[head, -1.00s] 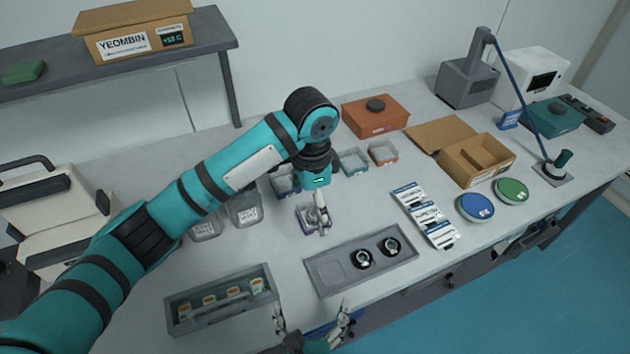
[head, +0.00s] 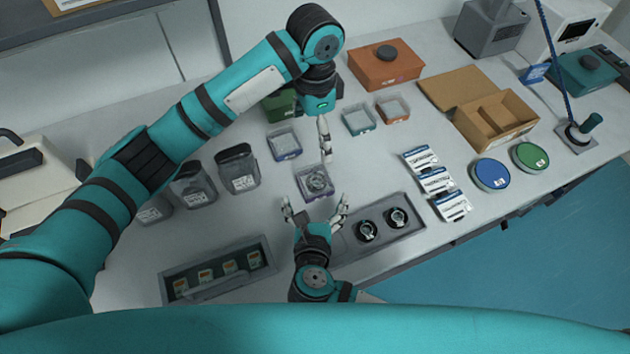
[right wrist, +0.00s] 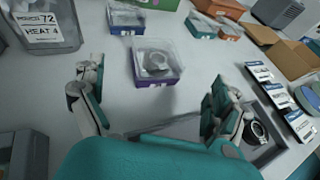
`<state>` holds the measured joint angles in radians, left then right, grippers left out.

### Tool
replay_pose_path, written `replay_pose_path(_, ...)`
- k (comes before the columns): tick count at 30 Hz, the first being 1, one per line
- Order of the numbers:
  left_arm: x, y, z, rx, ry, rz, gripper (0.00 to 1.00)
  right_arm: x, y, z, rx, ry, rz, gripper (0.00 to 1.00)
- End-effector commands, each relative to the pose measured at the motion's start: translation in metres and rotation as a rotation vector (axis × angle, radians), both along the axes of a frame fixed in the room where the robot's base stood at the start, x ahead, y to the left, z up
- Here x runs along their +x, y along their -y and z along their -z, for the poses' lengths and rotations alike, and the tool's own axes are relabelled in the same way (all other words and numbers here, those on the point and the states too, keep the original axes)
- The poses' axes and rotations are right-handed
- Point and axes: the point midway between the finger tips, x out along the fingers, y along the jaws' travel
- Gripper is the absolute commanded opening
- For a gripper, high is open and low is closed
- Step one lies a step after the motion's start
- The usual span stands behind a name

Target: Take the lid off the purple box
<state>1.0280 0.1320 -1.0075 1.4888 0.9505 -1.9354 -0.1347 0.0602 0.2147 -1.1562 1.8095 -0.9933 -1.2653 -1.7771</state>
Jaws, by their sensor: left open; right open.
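The purple box (head: 313,194) stands on the table, mid-picture in the head view; the right wrist view shows its purple base (right wrist: 158,79). Its upper part looks clear, with a round grey item visible through it. The lid appears to be on the box, but its edge is hard to make out. My left gripper (head: 325,145) is open and empty, pointing down just behind the box. My right gripper (head: 314,205) is open and empty in front of the box, its fingers spread toward the box's near side. Its fingers also show in the right wrist view (right wrist: 155,88).
Small clear boxes, one blue-based (head: 284,145), stand behind. Dark labelled jars (head: 237,168) are to the left. A grey tray with two round black items (head: 405,243) is close on the right. A slotted grey case (head: 215,270) is at front left.

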Motion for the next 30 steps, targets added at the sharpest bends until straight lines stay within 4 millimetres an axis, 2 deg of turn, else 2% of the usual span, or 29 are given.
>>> replay_pose_path(6,0.0,0.0,0.0,0.0,0.0,0.0,1.0,0.04,0.001,0.016,-0.002,0.002,0.0,1.0)
replay_pose_path(12,0.0,0.0,0.0,0.0,0.0,0.0,1.0,0.065,0.002,0.027,-0.001,0.0,0.0,1.0)
replay_pose_path(18,0.0,0.0,0.0,0.0,0.0,0.0,1.0,0.074,0.002,0.032,0.0,-0.002,0.0,1.0)
replay_pose_path(26,0.0,0.0,0.0,0.0,0.0,0.0,1.0,0.075,0.002,0.032,0.0,-0.002,-0.001,1.0)
replay_pose_path(30,0.0,0.0,0.0,0.0,0.0,0.0,1.0,0.075,0.003,0.032,0.0,-0.001,-0.001,0.82)
